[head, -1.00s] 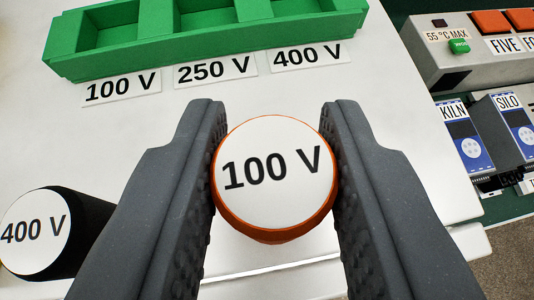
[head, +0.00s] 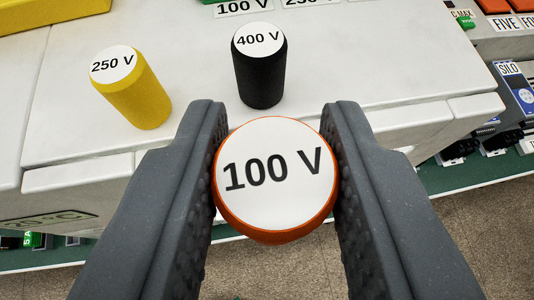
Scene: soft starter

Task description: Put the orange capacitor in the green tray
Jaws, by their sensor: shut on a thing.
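The orange capacitor (head: 275,180) has a white top marked 100 V. My gripper (head: 276,165) is shut on it, one finger against each side, with its top facing the camera. It appears in front of the white surface's near edge, over the floor in the picture. The green tray (head: 285,2) shows only as a sliver at the top edge of the head view. Below it are labels reading 100 V (head: 243,8) and 250 V, partly cut off. The tray's compartments are out of view.
A black 400 V capacitor (head: 262,75) stands upright on the white surface (head: 380,75) beyond my gripper. A yellow 250 V capacitor (head: 137,95) stands to its left. A yellow object (head: 50,14) is at top left. Panels with buttons (head: 500,25) line the right.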

